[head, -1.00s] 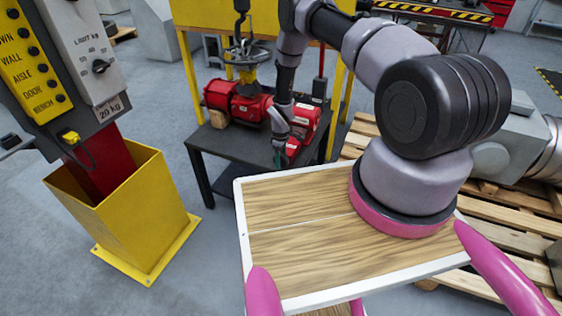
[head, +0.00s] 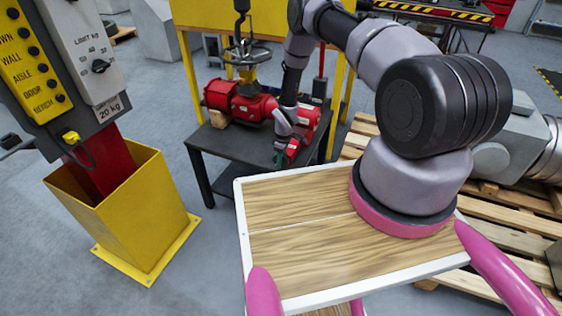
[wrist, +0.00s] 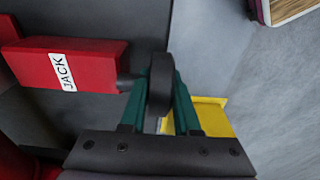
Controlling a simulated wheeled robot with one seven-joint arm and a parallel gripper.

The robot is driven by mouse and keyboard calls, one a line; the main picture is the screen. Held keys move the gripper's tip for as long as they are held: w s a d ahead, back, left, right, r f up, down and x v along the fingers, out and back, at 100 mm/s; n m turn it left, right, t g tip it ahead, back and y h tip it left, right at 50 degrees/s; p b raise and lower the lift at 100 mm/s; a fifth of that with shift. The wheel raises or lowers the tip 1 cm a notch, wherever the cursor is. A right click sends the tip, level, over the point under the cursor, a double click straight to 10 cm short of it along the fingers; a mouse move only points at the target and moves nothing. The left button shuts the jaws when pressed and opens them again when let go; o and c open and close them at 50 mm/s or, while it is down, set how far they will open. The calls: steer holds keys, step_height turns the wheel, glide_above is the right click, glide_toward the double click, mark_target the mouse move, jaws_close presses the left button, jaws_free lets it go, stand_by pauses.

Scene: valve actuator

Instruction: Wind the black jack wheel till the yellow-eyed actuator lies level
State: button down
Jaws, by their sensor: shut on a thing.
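The red jack body (wrist: 70,65), labelled JACK, lies at the left of the wrist view. Its black wheel (wrist: 160,85) stands edge-on at the end of a short shaft. My gripper (wrist: 162,95) is shut on the wheel, one green finger on each side. In the head view, my gripper (head: 286,155) is at the front right of the dark table, and the wheel cannot be made out there. The red actuator (head: 245,104), with a yellow part (head: 247,84) on top, lies behind it, partly hidden by my arm. I cannot tell whether it is level.
The dark table (head: 235,148) carries the actuator, under a handwheel (head: 246,54) and a yellow frame (head: 188,65). A control post in a yellow bin (head: 135,215) stands at the left. Wooden pallets (head: 500,215) lie at the right. The floor between bin and table is clear.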

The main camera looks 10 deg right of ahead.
steer(key=shift+d+t+y, duration=0.2)
steer(key=shift+t+y, duration=0.5)
steer(key=shift+y, duration=0.2)
steer(key=shift+a+t+y, duration=0.15)
steer(key=shift+t+y, duration=0.85)
steer(key=shift+y, duration=0.5)
steer(key=c, duration=0.6)
jaws_free()
steer(key=shift+c, duration=0.2)
steer(key=v, duration=1.1)
steer(key=shift+f, duration=0.1)
